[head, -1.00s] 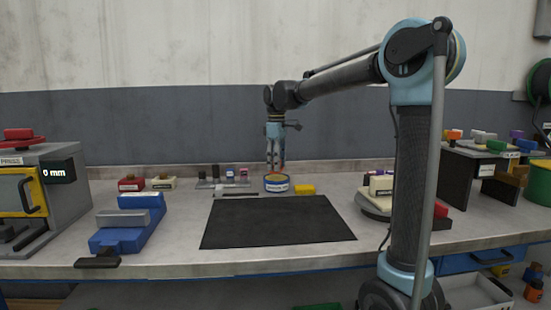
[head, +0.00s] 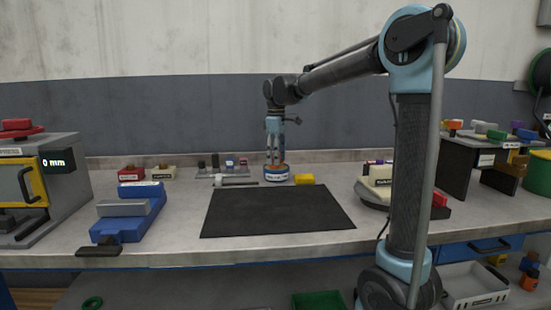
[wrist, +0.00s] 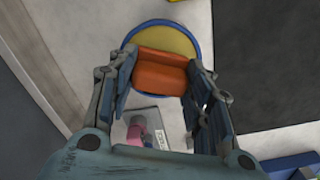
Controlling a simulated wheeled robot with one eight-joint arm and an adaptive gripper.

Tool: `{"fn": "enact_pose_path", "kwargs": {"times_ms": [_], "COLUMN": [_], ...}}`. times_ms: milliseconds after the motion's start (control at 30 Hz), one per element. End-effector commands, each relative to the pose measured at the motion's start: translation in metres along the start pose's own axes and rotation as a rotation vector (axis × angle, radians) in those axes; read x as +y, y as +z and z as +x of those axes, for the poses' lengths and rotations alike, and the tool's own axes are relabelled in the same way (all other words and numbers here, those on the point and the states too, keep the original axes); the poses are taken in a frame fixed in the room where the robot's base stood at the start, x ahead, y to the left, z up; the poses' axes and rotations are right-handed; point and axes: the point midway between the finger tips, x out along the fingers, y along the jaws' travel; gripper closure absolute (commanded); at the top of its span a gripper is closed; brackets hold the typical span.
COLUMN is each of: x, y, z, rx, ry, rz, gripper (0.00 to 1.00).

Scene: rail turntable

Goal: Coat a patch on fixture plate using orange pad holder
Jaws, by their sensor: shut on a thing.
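My gripper (head: 276,158) points down at the back of the bench and is shut on the orange pad holder (wrist: 160,72). In the wrist view its fingers (wrist: 160,85) flank the holder. The holder is at a round blue-rimmed dish (head: 276,174) with a yellow inside, which also shows in the wrist view (wrist: 178,38). The pad's underside is hidden, so I cannot tell whether it touches the yellow. I cannot tell for sure which thing is the fixture plate.
A black mat (head: 277,212) lies in front of the dish. A yellow block (head: 304,179) is right of it, and a small rack (head: 208,175) left. A blue vise (head: 127,212) and a press (head: 45,190) stand left. A turntable (head: 374,199) with blocks stands right.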

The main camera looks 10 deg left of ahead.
Motion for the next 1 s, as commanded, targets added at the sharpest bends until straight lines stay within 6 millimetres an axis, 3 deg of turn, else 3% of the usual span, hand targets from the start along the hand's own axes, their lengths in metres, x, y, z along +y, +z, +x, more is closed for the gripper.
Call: {"fn": "enact_pose_path", "kwargs": {"times_ms": [1000], "x": [-0.0004], "y": [-0.0006], "z": [0.0085], "rx": [0.000], "ry": [0.000], "rz": [-0.001], "gripper": [0.73]}}
